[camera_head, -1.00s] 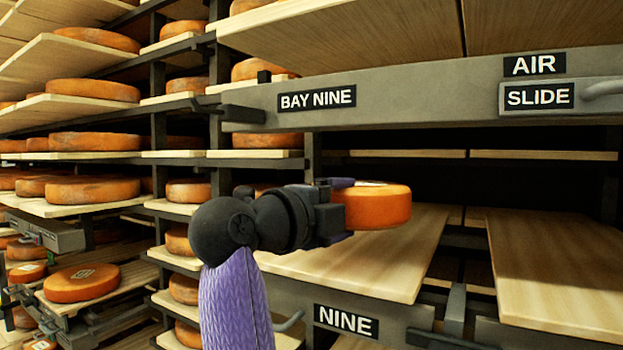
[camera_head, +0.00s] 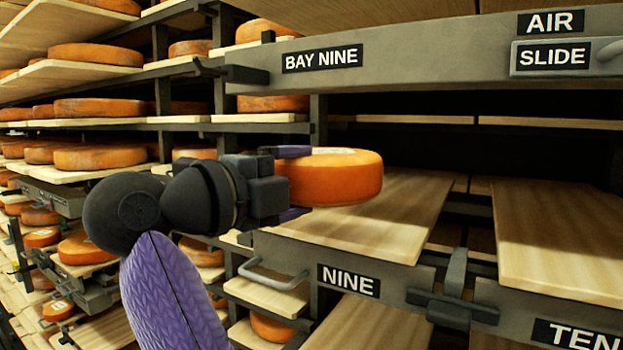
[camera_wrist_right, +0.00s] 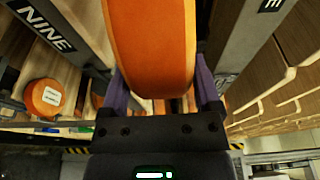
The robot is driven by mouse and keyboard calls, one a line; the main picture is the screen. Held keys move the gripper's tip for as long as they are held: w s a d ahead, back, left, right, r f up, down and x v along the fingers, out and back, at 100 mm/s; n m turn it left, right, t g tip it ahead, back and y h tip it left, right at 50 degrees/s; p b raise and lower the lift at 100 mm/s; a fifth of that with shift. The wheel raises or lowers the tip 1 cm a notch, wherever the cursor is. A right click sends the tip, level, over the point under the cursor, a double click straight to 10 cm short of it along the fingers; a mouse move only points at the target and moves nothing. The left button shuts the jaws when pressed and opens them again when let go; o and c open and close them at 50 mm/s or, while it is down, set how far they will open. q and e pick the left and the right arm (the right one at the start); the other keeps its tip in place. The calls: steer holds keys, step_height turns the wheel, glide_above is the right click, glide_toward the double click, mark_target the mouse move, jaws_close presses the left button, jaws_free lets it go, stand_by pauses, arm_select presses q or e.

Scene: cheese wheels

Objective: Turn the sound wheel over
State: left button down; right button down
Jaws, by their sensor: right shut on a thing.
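My right gripper (camera_head: 292,183) is shut on an orange cheese wheel (camera_head: 335,182). One purple finger is above the wheel and one below it. The wheel is held roughly level, with a pale label partly showing on its upper face. It is in front of the board marked NINE (camera_head: 415,215); I cannot tell how far above the board it is. In the right wrist view the wheel (camera_wrist_right: 150,50) fills the gap between the two purple fingers of the gripper (camera_wrist_right: 160,88). Its underside is hidden in the head view. My left gripper is not in view.
An empty board (camera_head: 565,240) is at right, above the TEN sign (camera_head: 580,336). The BAY NINE beam (camera_head: 420,60) runs above the held wheel. Racks with several wheels (camera_head: 100,157) stand at left. A metal handle (camera_head: 272,275) juts out beside the NINE sign (camera_head: 348,281).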

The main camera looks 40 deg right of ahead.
steer(key=s+a+p, duration=0.1)
steer(key=a, duration=0.7)
steer(key=shift+s+a+p, duration=0.15)
steer(key=shift+a+p, duration=0.05)
steer(key=shift+p, duration=0.1)
steer(key=shift+r, duration=0.1)
stand_by(0.4)
